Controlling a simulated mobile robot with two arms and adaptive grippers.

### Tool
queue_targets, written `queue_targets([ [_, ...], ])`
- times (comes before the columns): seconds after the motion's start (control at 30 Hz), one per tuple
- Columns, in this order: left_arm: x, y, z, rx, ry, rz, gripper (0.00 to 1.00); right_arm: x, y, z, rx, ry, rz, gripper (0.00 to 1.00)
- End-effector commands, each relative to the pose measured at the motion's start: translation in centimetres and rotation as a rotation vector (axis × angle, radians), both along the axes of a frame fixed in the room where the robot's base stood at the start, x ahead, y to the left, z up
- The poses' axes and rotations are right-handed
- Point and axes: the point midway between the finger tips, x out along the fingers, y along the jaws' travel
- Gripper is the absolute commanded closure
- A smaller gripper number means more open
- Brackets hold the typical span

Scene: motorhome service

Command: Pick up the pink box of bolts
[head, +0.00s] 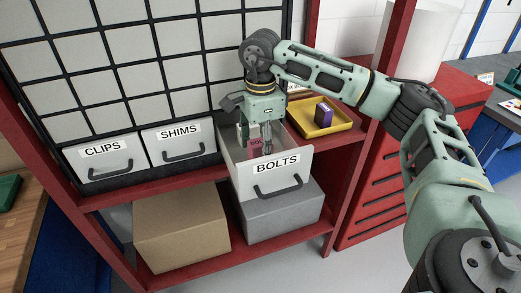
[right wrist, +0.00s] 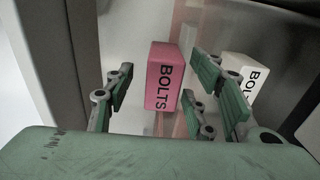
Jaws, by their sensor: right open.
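The pink box of bolts (right wrist: 164,77) stands in the open drawer labelled BOLTS (head: 299,162). In the head view only a small part of the pink box (head: 255,143) shows behind my gripper. My right gripper (head: 267,150) points down into the drawer. In the right wrist view its open fingers (right wrist: 152,97) are on either side of the pink box, with a wider gap on the left than on the right. I cannot tell whether the right finger touches it. A white box marked BOLTS (right wrist: 243,76) stands to the right, beyond the right finger. My left gripper is not in view.
Closed drawers labelled CLIPS (head: 105,172) and SHIMS (head: 183,157) are on the left. A yellow tray (head: 341,122) with a purple box (head: 323,112) is right of the drawer. A cardboard box (head: 180,230) and a grey box (head: 283,220) stand below on the red shelf.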

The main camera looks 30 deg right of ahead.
Motion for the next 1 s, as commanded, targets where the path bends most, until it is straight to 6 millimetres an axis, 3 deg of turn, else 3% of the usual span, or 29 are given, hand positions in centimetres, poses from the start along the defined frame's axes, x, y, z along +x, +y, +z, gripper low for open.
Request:
queue_targets([
  [0.03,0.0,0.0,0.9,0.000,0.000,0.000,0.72,-0.1,-0.2,-0.5,-0.002,0.007,-0.001,0.50],
  [0.2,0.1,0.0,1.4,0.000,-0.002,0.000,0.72,0.0,-0.2,-2.8,0.000,0.003,-0.001,0.50],
  [0.5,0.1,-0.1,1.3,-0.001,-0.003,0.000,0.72,0.1,-0.1,-3.4,0.000,0.001,-0.001,0.51],
  [1.0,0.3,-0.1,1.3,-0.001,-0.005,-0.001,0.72,0.1,-0.1,-3.3,0.000,0.001,-0.001,0.95],
])
